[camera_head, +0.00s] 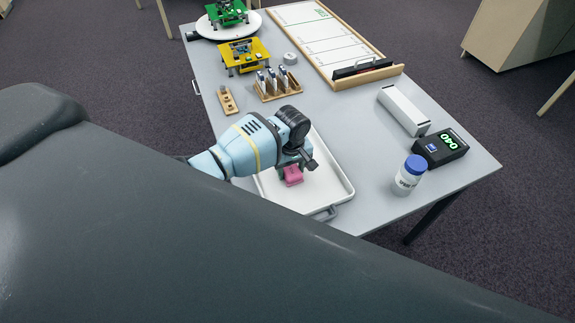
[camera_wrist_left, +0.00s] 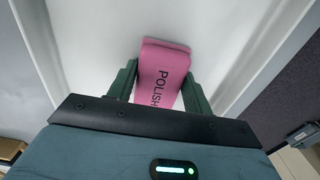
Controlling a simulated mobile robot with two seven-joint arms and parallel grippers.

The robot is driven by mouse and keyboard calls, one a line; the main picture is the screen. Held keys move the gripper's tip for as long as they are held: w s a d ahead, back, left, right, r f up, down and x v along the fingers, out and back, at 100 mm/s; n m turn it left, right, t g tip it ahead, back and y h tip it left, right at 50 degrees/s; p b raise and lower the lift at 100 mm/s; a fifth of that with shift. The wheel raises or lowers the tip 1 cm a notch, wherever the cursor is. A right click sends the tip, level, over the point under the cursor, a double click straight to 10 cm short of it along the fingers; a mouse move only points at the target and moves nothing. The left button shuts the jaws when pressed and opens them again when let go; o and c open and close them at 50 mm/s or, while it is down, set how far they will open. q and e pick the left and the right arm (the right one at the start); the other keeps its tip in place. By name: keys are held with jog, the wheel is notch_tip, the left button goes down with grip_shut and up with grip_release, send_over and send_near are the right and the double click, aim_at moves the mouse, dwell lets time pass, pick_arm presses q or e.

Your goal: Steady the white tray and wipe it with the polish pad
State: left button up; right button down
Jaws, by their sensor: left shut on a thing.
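The white tray (camera_head: 335,187) lies near the front edge of the grey table, with a grey handle at its near end. It also fills much of the left wrist view (camera_wrist_left: 92,52). The pink polish pad (camera_head: 293,177) is inside the tray. My left gripper (camera_head: 290,167) reaches over the tray from the left and is shut on the pad. In the left wrist view the dark green fingers press the pad (camera_wrist_left: 162,72) from both sides, and its word POLISH shows. I cannot tell whether the pad touches the tray floor. My right gripper is not in view.
A whiteboard (camera_head: 325,42) lies at the back.

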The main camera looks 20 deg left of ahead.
aim_at(295, 178)
pick_arm(q)
jog(key=shift+s+d, duration=1.15)
jog(key=shift+d, duration=0.05)
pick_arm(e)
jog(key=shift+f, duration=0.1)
pick_arm(q)
jog(key=shift+a+f, duration=0.1)
jog(key=shift+f, duration=0.05)
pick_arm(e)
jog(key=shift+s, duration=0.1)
pick_arm(q)
jog(key=shift+w+a, duration=0.85)
jog(key=shift+a, duration=0.05)
jog(key=shift+w+a, duration=0.2)
jog(key=shift+a, duration=0.05)
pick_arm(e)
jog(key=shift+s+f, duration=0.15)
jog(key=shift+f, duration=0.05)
pick_arm(q)
jog(key=shift+w+a+r+b, duration=0.2)
jog(key=shift+w+a+b, duration=0.15)
jog(key=shift+w+a, duration=0.8)
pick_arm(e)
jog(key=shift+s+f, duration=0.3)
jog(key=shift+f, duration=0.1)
